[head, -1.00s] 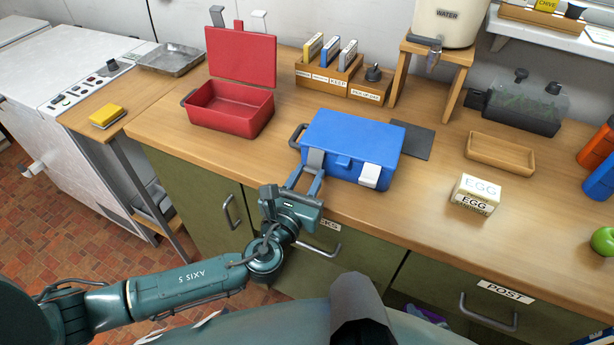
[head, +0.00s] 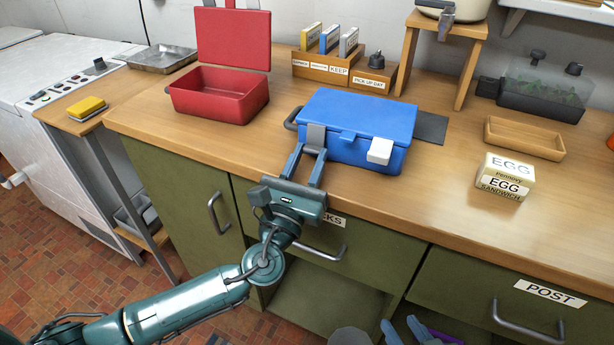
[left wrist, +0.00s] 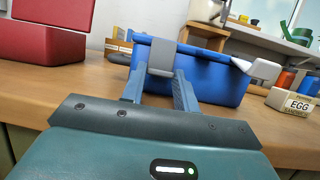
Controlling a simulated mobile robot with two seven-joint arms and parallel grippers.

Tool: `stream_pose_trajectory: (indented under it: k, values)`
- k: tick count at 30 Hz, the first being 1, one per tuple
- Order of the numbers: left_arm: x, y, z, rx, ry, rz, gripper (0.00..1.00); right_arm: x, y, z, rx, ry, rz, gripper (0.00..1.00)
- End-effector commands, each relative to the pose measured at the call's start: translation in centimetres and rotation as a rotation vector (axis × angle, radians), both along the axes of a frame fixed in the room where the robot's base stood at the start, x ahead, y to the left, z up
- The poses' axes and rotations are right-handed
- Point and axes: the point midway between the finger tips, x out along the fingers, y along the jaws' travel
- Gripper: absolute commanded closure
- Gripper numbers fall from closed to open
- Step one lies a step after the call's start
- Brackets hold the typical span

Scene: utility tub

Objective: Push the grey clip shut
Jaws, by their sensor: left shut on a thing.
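The blue box (head: 362,115) stands on the counter with its lid down. Its grey clip (head: 316,134) is at the left of the front side, and a white clip (head: 379,151) is at the right. My left gripper (head: 311,152) is at the grey clip, its fingers shut on it from the front. In the left wrist view the grey clip (left wrist: 162,57) lies over the lid edge between the fingertips. The white clip (left wrist: 258,68) sticks outward there. Whether the grey clip lies flat against the box is hard to tell.
An open red box (head: 222,98) stands to the left. A dark mat (head: 431,128) lies by the blue box. An egg sandwich pack (head: 503,177) and a wooden tray (head: 524,138) are to the right. The counter in front of the blue box is narrow, with drawers below.

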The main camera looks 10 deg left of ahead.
Motion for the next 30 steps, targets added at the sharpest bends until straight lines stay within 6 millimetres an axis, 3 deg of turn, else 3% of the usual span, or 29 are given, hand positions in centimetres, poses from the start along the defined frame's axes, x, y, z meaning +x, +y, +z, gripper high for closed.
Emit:
stream_pose_trajectory:
  k: [12, 13, 21, 30]
  values:
    - [0.03, -0.02, -0.07, -0.003, -0.016, -0.001, 0.93, -0.23, -0.39, 0.21, 0.011, -0.015, -0.013, 0.64]
    - [0.03, -0.02, -0.07, -0.003, -0.016, 0.000, 0.69, -0.23, -0.39, 0.21, 0.011, -0.015, -0.013, 0.64]
    - [0.03, -0.01, -0.08, -0.003, -0.016, 0.000, 0.47, -0.19, -0.40, 0.09, 0.009, -0.013, -0.013, 0.64]
    - [-0.27, 0.08, -0.28, -0.003, -0.015, 0.000, 0.47, -0.13, -0.37, 0.00, 0.009, -0.013, -0.012, 0.64]
